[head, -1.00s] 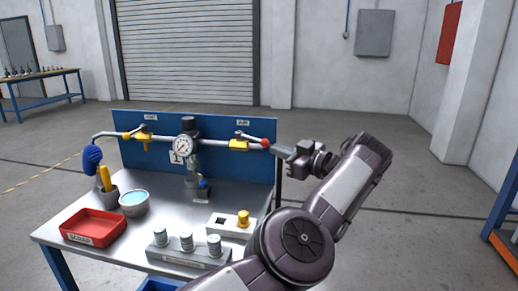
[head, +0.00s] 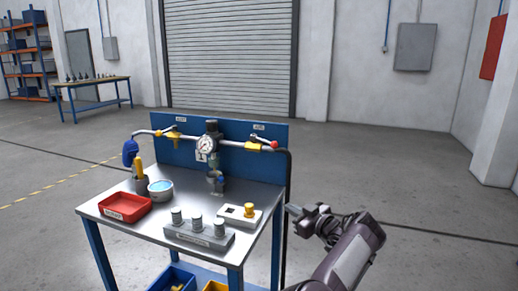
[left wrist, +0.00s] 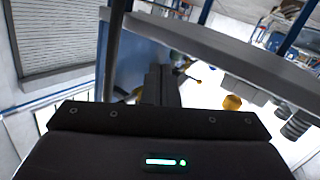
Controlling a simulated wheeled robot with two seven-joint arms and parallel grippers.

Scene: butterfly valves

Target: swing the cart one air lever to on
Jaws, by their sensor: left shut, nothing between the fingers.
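The cart (head: 108,207) carries a pipe across a blue back panel (head: 239,162). At the right is the yellow air valve (head: 254,146), under a small label. Its lever with a red ball end (head: 273,145) points right, roughly along the pipe. My left gripper (head: 292,211) is shut and empty, off the cart's right side, below and clear of the lever. In the left wrist view its fingers (left wrist: 160,86) are together, and the lever cannot be made out there. My right gripper is out of view.
A pressure gauge (head: 206,144) and a second yellow valve (head: 173,135) are on the same pipe. A red tray (head: 125,208), a bowl (head: 160,190), a grey block with cylinders (head: 199,235) and a yellow knob (head: 249,210) stand on the cart. Floor right of the cart is clear.

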